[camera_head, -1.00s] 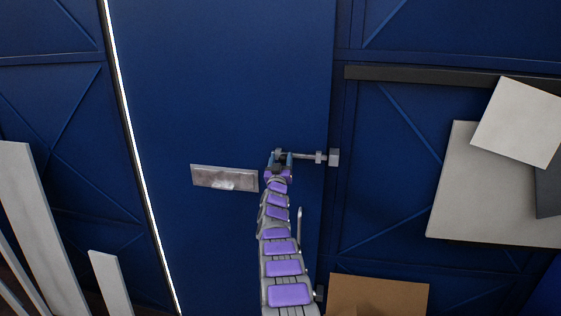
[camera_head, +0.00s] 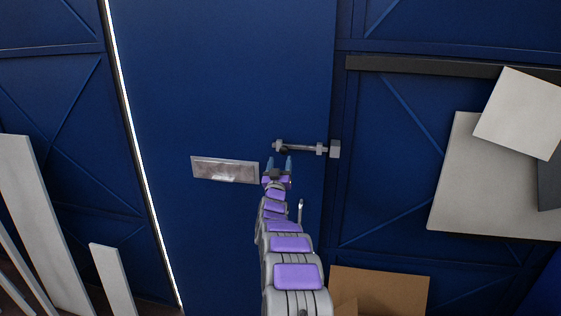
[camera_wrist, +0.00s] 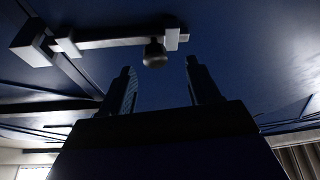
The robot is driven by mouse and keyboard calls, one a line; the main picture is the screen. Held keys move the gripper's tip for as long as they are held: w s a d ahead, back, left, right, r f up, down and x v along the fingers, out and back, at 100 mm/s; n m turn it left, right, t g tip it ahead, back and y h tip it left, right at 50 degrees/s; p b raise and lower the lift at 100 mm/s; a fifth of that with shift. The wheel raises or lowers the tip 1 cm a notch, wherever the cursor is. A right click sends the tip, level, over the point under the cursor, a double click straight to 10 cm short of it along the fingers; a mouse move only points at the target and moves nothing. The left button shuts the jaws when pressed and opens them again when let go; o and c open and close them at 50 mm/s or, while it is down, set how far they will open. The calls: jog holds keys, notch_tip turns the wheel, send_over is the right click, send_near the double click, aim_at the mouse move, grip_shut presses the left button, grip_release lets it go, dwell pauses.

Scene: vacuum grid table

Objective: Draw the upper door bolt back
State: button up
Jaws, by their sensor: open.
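The upper door bolt (camera_head: 305,148) is a grey metal bar lying level on the blue door (camera_head: 220,80), reaching right across the door's edge to a block (camera_head: 334,149) on the frame. A dark round knob (camera_head: 283,150) sits near its left end. My gripper (camera_head: 279,162) is open and empty just below the knob, with a finger on each side. In the wrist view the bolt (camera_wrist: 115,40) crosses the top, and its knob (camera_wrist: 154,54) hangs in line with the gap between the fingertips of my gripper (camera_wrist: 160,68). The knob looks apart from both fingers.
A scuffed metal plate (camera_head: 224,170) is on the door to the left of my gripper. A slim upright metal handle (camera_head: 300,211) stands beside my arm. Pale boards (camera_head: 35,220) lean at the left, pale panels (camera_head: 480,170) hang at the right, and a cardboard piece (camera_head: 385,287) is low.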

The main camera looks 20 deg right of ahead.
jog(key=v, duration=1)
jog(key=shift+s+f+b, duration=0.25)
jog(key=shift+s+b, duration=0.05)
jog(key=shift+b, duration=0.15)
jog(key=shift+a, duration=0.2)
jog(key=s+a+f+n+g+y+b, duration=0.1)
jog(key=s+a+n+g+y+b, duration=0.1)
jog(key=a+y, duration=0.4)
jog(key=s+a+f+n+g+y+b, duration=0.1)
jog(key=s+a+f+g+y+b, duration=0.15)
jog(key=a, duration=0.45)
jog(key=s+a+f+n+g+y+b, duration=0.1)
jog(key=s+a+f+g+y, duration=0.1)
jog(key=s+a, duration=0.3)
jog(key=s+a+f+n+g+y+b, duration=0.1)
jog(key=s+a+f+g+y+b, duration=0.15)
jog(key=s, duration=0.55)
jog(key=s+f+g+b, duration=0.1)
jog(key=s+g, duration=0.3)
jog(key=s, duration=1)
jog(key=s+d+f+g+h+b, duration=0.1)
jog(key=s+f+g, duration=0.3)
jog(key=s, duration=1.1)
jog(key=s+d+f+g+b, duration=0.1)
jog(key=s+f+g+b, duration=0.2)
jog(key=s, duration=1.2)
jog(key=shift+f+m+g+h, duration=0.25)
jog(key=shift+m+g+h, duration=0.15)
jog(key=shift+g, duration=0.2)
